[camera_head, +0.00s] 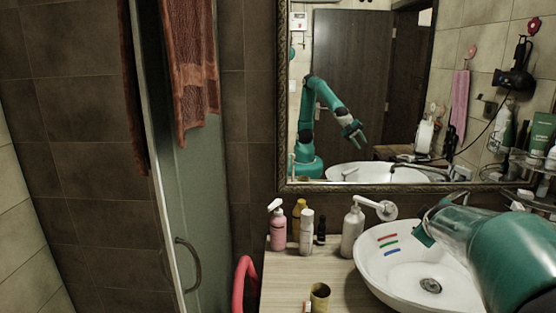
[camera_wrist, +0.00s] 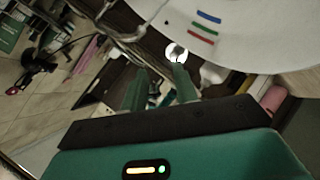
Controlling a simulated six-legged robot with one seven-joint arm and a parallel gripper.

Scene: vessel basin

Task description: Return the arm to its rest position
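My teal arm enters from the right in the head view and reaches over the white basin (camera_head: 385,277). A teal end part of my gripper (camera_head: 424,236) shows near the basin's back rim; its fingers are hard to make out there. In the wrist view my gripper (camera_wrist: 160,72) has two green fingers standing apart, with nothing held between them. The basin (camera_wrist: 240,45) shows upside down beyond them, with red, green and blue strips. The mirror (camera_head: 375,100) reflects my arm bent, with the gripper pointing down above the reflected basin.
A pink pump bottle (camera_head: 278,232), a white bottle (camera_head: 307,232) and a soap dispenser (camera_head: 352,232) stand on the wooden counter (camera_head: 285,285) left of the basin. An olive cup (camera_head: 320,297) stands in front. A loaded shelf (camera_head: 535,165) is at right. A glass door (camera_head: 200,210) is at left.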

